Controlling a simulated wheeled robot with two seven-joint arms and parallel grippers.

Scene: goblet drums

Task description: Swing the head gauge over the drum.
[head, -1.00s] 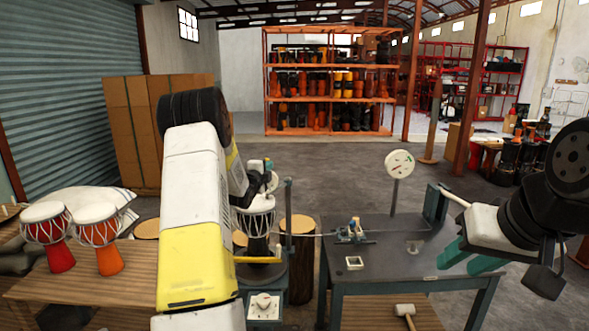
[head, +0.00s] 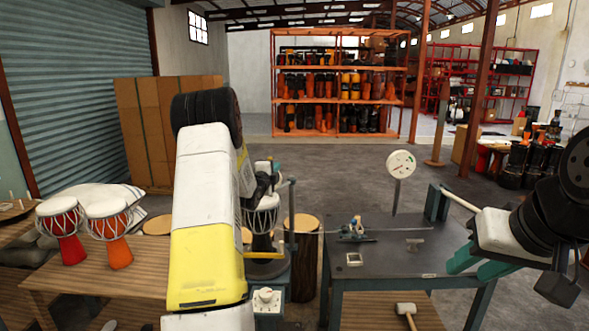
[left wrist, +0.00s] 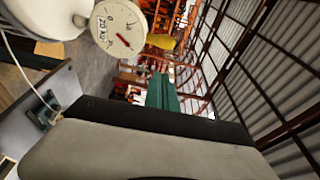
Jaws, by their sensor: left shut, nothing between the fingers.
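A goblet drum (head: 262,218) with a pale head and roped sides stands on a round base beside a thin upright post (head: 292,205), in the head view. Small fittings and a pale round part crowd above its head; which is the head gauge I cannot tell. My left gripper (head: 264,183) is by these fittings, partly hidden behind my own forearm, shut and empty. A white dial with a red needle (left wrist: 118,27) is close in the left wrist view. My right gripper (head: 480,266) is open and empty at the table's right, its teal fingers apart.
A grey table (head: 385,262) carries a small clamp and a round dial on a stalk (head: 401,164). A mallet (head: 405,309) lies on the lower shelf. Two drums (head: 108,228) stand on the wooden bench (head: 80,270) at left. Open floor lies behind.

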